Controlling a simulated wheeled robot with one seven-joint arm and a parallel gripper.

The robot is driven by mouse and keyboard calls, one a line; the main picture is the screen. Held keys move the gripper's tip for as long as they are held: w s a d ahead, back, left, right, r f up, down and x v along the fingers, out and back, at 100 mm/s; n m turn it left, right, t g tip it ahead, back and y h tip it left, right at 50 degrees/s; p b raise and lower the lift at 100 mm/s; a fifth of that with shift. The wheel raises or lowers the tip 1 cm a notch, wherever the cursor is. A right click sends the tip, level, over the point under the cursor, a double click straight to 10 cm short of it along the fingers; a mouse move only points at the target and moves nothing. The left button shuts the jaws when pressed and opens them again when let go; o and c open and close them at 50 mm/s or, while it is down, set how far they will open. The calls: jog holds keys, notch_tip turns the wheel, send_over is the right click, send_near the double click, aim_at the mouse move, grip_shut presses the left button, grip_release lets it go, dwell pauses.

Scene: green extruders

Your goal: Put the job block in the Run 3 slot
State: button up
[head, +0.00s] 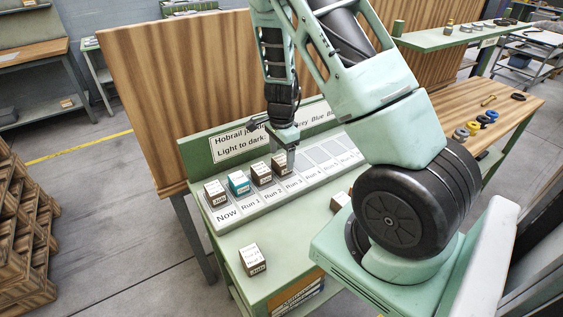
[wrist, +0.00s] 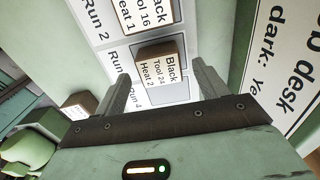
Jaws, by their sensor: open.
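A brown block (head: 281,167) with a white top label sits at the Run 3 slot of the pale slot board (head: 223,226). In the wrist view this block (wrist: 160,65) reads "Black Tool 24 Heat 2". My gripper (head: 290,151) is open just above it. In the wrist view the fingertips (wrist: 161,75) stand apart, one toward each side of the block. I cannot tell whether they touch it. Brown blocks also sit at Now (head: 215,193) and Run 2 (head: 261,174); a teal block (head: 238,184) sits at Run 1. Slots beyond Run 3 look empty.
A loose brown block (head: 253,259) lies on the green bench top in front of the board. Another block (head: 340,201) is partly hidden beside my arm. An upright sign (head: 238,144) stands behind the board. Spools (head: 473,128) lie on the wooden bench at right.

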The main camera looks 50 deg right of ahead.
aim_at(282, 160)
notch_tip(282, 160, up, 8)
jog(key=s+a+r+n+y, duration=0.1)
jog(key=s+a+r+n, duration=0.15)
jog(key=a+n, duration=0.7)
jog(key=s+a+r+n+y, duration=0.15)
jog(key=a+r+n, duration=0.25)
jog(key=a, duration=1.1)
jog(key=s+a+r+n+h, duration=0.1)
jog(key=s+a+r+n, duration=0.1)
jog(key=s+a+n, duration=0.3)
jog(key=s+a+r+n+h, duration=0.1)
jog(key=s+a+r+n, duration=0.1)
jog(key=s+a+n, duration=0.4)
jog(key=s+n, duration=0.4)
jog(key=s, duration=0.2)
jog(key=shift+s, duration=0.25)
